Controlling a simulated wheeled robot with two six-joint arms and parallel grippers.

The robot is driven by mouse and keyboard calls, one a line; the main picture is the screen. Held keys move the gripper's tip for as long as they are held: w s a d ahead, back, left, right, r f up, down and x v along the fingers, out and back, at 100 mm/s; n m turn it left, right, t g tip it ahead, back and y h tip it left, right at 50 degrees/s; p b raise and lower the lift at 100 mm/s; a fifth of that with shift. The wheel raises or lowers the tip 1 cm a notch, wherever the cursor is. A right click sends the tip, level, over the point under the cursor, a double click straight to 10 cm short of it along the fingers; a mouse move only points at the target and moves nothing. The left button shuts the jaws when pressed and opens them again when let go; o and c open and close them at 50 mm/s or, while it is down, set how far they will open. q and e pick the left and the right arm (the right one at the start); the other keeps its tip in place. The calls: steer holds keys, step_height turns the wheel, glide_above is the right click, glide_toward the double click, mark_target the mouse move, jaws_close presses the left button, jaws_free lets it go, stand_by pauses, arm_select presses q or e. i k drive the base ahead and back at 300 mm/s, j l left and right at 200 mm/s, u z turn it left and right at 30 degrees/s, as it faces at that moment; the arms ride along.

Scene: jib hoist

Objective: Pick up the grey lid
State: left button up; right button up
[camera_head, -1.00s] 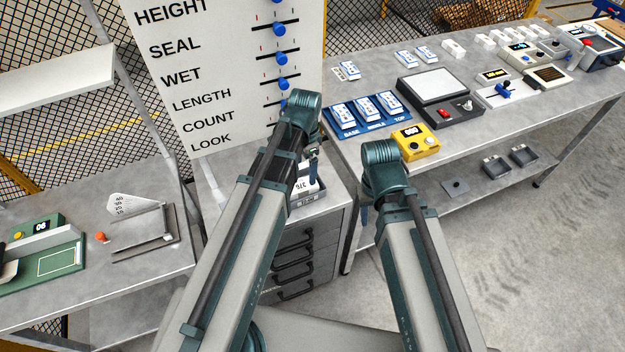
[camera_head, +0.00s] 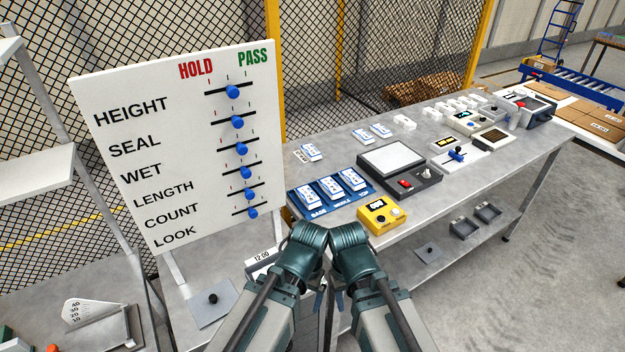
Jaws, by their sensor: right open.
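A light grey flat lid (camera_head: 212,308) with a black knob lies on the metal surface below the white sign, at lower left. A smaller, darker grey plate (camera_head: 429,252) with a dark knob lies on the lower shelf of the long bench. I cannot tell from the view alone which of them the task means. My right gripper (camera_head: 339,299) is open and points down at bottom centre, apart from both. My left gripper (camera_head: 318,302) is close beside it, mostly hidden behind its own wrist, so its jaws do not show clearly.
The white sign (camera_head: 180,165) with blue sliders stands behind the light grey lid. A box marked 12:00 (camera_head: 262,262) sits partly behind my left arm. The long bench (camera_head: 420,150) carries a blue tray, a yellow box (camera_head: 381,215) and several devices. Floor at right is clear.

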mark_target(216, 302)
steer(key=i+u, duration=0.3)
steer(key=u, duration=0.35)
steer(key=l+u, duration=0.1)
steer(key=u, duration=0.65)
